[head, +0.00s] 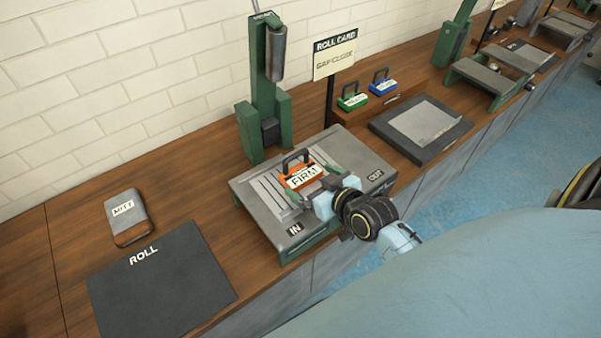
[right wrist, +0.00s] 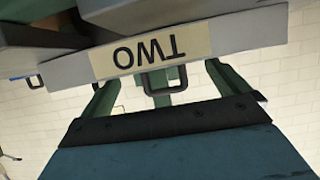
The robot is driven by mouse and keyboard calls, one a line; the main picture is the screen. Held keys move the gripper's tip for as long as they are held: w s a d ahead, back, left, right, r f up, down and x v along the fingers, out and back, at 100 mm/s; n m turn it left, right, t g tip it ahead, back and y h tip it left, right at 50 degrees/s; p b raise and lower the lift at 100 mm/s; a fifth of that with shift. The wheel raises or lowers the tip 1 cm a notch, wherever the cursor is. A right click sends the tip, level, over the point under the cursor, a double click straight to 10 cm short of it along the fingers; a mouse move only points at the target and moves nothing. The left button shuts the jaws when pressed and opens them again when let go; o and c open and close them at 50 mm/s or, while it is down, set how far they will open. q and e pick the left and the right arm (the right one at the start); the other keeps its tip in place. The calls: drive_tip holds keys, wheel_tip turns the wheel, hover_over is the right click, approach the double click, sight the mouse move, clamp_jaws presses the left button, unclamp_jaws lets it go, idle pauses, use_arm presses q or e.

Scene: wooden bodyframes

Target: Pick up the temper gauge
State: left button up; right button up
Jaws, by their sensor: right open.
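An orange block labelled FIRM (head: 303,177), with a dark handle on top, sits on the grey slatted plate of the press; I take it as the temper gauge. My right gripper (head: 302,174) is open, with its fingers reaching in from the front right on either side of the block. Whether they touch it cannot be told. The block's body is hidden there. My left gripper is not in view.
A green press column (head: 268,85) stands behind the plate (head: 365,165). Green (head: 352,98) and blue (head: 383,82) handled blocks sit behind right, beside the ROLL CARD sign (head: 335,55). A ROLL mat (head: 160,285) and a MITT (head: 128,218) lie on the left.

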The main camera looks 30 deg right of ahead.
sight(303, 174)
drive_tip(key=x, duration=0.3)
drive_tip(key=shift+w, duration=0.4)
drive_tip(key=c, duration=0.9)
